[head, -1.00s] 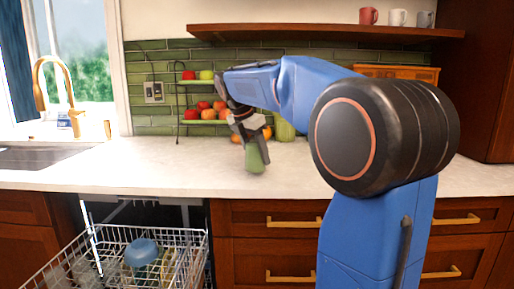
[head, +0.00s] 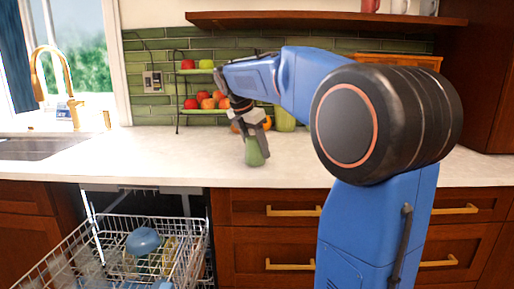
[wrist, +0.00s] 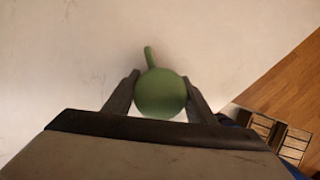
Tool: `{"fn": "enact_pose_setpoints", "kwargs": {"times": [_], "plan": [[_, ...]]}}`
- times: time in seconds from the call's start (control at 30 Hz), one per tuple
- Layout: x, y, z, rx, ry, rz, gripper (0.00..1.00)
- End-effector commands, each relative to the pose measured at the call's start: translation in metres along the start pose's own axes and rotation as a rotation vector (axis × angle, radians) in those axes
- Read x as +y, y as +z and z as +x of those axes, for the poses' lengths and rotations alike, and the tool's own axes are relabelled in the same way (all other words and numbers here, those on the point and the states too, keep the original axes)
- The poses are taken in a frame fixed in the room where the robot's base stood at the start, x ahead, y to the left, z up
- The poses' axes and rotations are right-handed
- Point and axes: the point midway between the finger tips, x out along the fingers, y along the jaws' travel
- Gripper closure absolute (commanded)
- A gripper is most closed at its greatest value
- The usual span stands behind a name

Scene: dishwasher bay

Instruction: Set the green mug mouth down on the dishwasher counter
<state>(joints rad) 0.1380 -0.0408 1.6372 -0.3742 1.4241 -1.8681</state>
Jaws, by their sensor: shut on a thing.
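The green mug (head: 254,152) is between the fingers of my gripper (head: 254,138), over the front part of the pale counter (head: 180,160). In the wrist view my gripper (wrist: 161,80) is shut on the mug (wrist: 160,93), one finger on each side. A plain closed round face of the mug faces the wrist camera, and its handle points up in that picture. The mug looks about upright with its closed end up and its mouth hidden below. I cannot tell whether its lower rim touches the counter.
A two-tier fruit rack (head: 200,92) stands behind, left of my gripper. The sink (head: 45,147) is at the left. The open dishwasher rack (head: 110,250) holds a blue bowl (head: 143,241). Counter left of the mug is clear.

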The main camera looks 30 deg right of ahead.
Motion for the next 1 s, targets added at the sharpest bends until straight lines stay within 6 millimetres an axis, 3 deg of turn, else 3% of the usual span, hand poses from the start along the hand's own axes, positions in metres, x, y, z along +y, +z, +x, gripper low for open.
{"fn": "enact_pose_setpoints", "kwargs": {"times": [0.43, 0.47, 0.53, 0.87, 1.0], "plan": [[0.000, -0.003, 0.007, 0.000, 0.001, 0.000, 0.72], [0.000, -0.003, 0.007, 0.000, 0.001, 0.000, 0.45], [0.000, -0.003, 0.006, 0.000, 0.001, 0.000, 0.28], [0.000, -0.003, 0.005, 0.000, 0.000, 0.000, 0.28], [0.001, -0.003, -0.006, -0.001, 0.002, 0.000, 0.28]]}}
